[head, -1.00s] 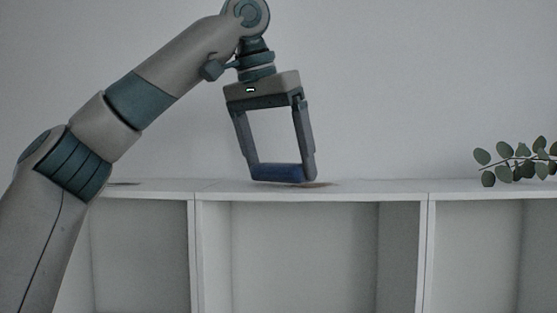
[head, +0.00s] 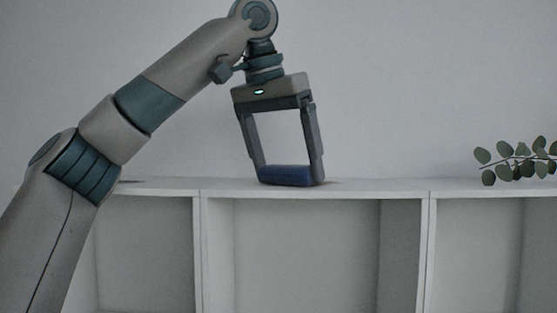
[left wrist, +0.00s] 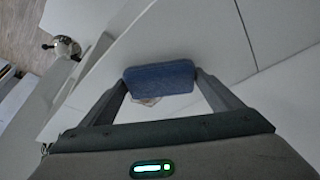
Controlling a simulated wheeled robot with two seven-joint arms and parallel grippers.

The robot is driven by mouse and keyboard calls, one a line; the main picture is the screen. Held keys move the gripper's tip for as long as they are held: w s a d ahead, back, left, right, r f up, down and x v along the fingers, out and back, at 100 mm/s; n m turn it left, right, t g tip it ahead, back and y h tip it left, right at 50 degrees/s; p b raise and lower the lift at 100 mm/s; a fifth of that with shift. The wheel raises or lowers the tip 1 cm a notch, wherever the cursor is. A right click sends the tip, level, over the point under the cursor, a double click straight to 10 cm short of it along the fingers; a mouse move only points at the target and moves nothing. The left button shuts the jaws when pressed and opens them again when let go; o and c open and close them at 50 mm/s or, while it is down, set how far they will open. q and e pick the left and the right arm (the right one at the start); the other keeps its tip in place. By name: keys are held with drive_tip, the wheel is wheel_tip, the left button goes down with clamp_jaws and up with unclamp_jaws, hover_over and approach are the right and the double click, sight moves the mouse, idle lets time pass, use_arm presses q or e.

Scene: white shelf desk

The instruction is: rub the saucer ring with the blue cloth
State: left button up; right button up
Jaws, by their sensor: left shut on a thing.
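The blue cloth (head: 286,175) is a folded dark-blue pad between the fingertips of my left gripper (head: 290,172). The gripper is shut on it and points down at the top of the white shelf desk (head: 380,188). The cloth looks to be touching or just over that top. In the left wrist view the cloth (left wrist: 160,78) lies across both fingertips. A small brownish mark, which looks like part of the saucer ring (left wrist: 147,101), shows just beside the cloth there. The cloth hides the rest of it. My right gripper is not in view.
A leafy green sprig (head: 515,163) lies at the right end of the desk top. The top between it and my gripper is clear. Open compartments are below. A metallic round object (left wrist: 64,46) shows at upper left in the left wrist view.

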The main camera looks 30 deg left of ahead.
use_arm(q)
drive_tip(key=shift+w+d+p, duration=0.15)
drive_tip(key=shift+d, duration=0.5)
drive_tip(key=shift+w+d+p, duration=0.15)
drive_tip(key=shift+d, duration=0.45)
drive_tip(key=shift+d, duration=0.15)
drive_tip(key=shift+w+d, duration=0.1)
drive_tip(key=shift+d, duration=0.6)
drive_tip(key=shift+w+d, duration=0.2)
drive_tip(key=shift+d, duration=0.6)
drive_tip(key=shift+d, duration=0.25)
drive_tip(key=shift+w+d, duration=0.2)
drive_tip(key=shift+d, duration=0.55)
drive_tip(key=shift+w+d, duration=0.2)
drive_tip(key=shift+d, duration=0.5)
